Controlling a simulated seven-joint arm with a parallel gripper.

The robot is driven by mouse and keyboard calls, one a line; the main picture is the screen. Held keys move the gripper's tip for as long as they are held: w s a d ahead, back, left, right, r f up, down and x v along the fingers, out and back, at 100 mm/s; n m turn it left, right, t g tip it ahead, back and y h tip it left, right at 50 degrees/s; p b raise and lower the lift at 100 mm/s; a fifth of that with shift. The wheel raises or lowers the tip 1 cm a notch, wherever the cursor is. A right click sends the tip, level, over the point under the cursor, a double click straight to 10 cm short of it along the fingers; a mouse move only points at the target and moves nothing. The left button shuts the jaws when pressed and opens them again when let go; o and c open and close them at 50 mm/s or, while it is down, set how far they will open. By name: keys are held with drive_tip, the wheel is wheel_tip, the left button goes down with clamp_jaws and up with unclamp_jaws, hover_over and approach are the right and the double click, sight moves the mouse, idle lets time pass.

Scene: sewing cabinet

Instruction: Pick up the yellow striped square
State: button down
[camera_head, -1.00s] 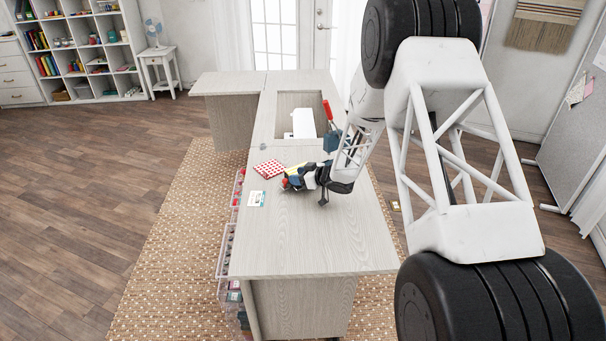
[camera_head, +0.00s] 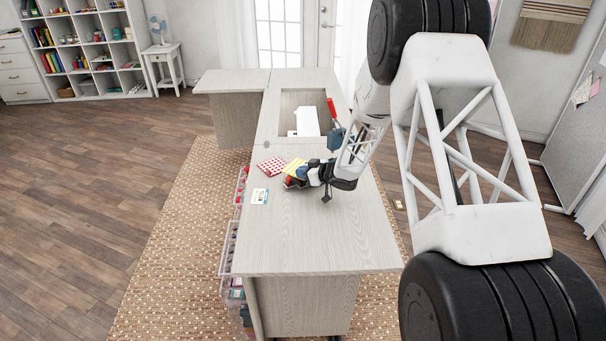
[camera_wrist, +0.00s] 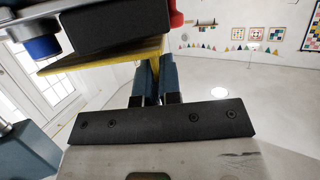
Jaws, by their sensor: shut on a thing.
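The yellow striped square (camera_head: 295,167) shows above my gripper (camera_head: 295,182) in the head view, beside the red checked square. My gripper is shut on it, low over the tabletop. In the wrist view the yellow-edged square (camera_wrist: 100,56) reaches to the tips of the blue fingers (camera_wrist: 158,75), and its shaded face is seen. The exact grip point is partly hidden by my own gripper in the head view.
A red-and-white checked square (camera_head: 270,166) and a small white-and-teal card (camera_head: 259,196) lie on the cabinet top (camera_head: 310,235). A white machine (camera_head: 307,121) sits in the recess behind. A red-handled item (camera_head: 332,110) stands near my arm. The front tabletop is clear.

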drive_tip(key=shift+r, duration=0.45)
wheel_tip(320, 180, up, 2)
drive_tip(key=shift+r, duration=0.1)
drive_tip(key=s+d+r, duration=0.1)
drive_tip(key=s+d, duration=0.1)
drive_tip(key=s, duration=1.3)
drive_tip(key=shift+s+d, duration=0.35)
drive_tip(key=shift+r, duration=0.1)
drive_tip(key=shift+w, duration=0.1)
